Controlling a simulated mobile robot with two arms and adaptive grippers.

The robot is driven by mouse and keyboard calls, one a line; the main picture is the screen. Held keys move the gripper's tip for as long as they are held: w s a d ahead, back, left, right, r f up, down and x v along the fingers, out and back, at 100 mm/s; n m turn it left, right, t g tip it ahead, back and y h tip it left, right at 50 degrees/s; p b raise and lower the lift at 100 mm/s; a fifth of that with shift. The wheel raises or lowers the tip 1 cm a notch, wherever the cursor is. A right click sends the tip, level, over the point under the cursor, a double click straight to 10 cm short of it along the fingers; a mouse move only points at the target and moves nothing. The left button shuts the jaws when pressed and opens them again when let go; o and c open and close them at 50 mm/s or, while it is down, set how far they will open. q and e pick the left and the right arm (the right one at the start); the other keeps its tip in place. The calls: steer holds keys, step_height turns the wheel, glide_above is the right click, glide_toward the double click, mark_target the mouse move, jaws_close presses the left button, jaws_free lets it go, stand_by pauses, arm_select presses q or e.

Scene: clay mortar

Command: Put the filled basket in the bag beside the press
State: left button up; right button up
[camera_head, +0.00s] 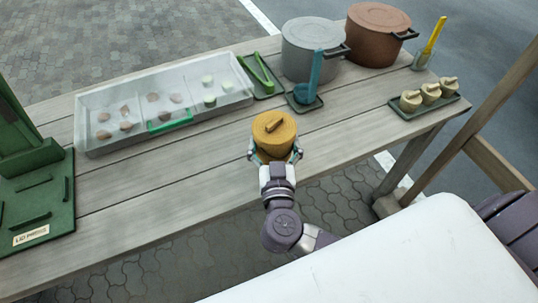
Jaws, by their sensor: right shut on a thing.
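My right gripper (274,154) is shut on a round orange-yellow container (274,132) with a lid and a bar handle, possibly the basket. It is at the table's front edge; I cannot tell whether it touches the table. The lid hides whatever is inside. A green stand (30,165), which may be the press, is at the far left, cut off by the picture edge. I cannot make out a bag. My left gripper is not in view.
Front-left boards are bare.

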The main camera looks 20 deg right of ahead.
steer(key=shift+w+a+f, duration=0.35)
steer(key=shift+a+f, duration=0.05)
steer(key=shift+f, duration=0.05)
steer(key=shift+f+b, duration=0.6)
steer(key=shift+f, duration=1.2)
steer(key=shift+f, duration=0.15)
steer(key=o, duration=1.1)
steer(key=shift+o, duration=0.3)
steer(key=shift+s, duration=0.1)
